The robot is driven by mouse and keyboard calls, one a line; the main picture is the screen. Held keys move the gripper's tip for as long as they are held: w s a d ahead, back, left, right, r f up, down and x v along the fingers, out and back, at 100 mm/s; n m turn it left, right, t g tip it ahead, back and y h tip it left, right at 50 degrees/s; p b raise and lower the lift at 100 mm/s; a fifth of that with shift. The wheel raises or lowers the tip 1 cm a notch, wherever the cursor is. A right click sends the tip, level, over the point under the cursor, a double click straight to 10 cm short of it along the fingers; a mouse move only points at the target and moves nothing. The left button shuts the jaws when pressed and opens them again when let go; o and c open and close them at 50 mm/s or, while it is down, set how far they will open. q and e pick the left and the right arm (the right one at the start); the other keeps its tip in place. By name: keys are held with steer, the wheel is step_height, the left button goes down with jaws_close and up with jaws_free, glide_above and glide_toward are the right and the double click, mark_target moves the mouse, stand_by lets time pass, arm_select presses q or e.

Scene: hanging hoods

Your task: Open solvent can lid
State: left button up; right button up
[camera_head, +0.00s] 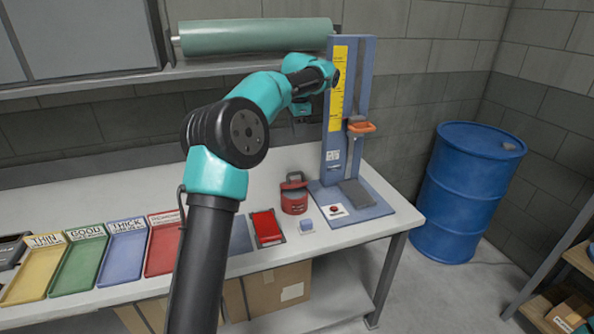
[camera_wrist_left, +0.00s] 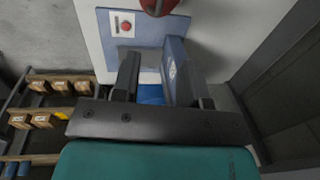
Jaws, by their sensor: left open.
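The red solvent can (camera_head: 294,198) stands on the bench left of the blue stand, with a dark red lid part (camera_head: 292,181) on top. I cannot tell whether the lid is shut or raised. My left gripper (camera_head: 301,110) is high above the bench, behind my forearm and near the stand's upright, well apart from the can; its fingers barely show there. In the left wrist view the left gripper (camera_wrist_left: 150,62) is open, nothing visibly held, with blue stand surfaces beyond it. A red rounded thing (camera_wrist_left: 158,5) is cut off at the top edge; I cannot tell what it is. My right gripper is out of view.
The blue stand (camera_head: 354,60) has a yellow scale, an orange part (camera_head: 361,127) and a red button (camera_head: 335,209). Coloured trays (camera_head: 128,240) line the bench at left. A green roll (camera_head: 255,36) hangs above; a blue drum (camera_head: 465,190) stands at right.

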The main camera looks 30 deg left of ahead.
arm_select(q)
steer(key=shift+f, duration=0.1)
steer(key=f, duration=0.5)
steer(key=w+a+f, duration=0.1)
steer(key=f, duration=1.1)
steer(key=shift+w+a, duration=0.3)
steer(key=shift+a, duration=0.1)
steer(key=shift+c, duration=0.4)
jaws_close()
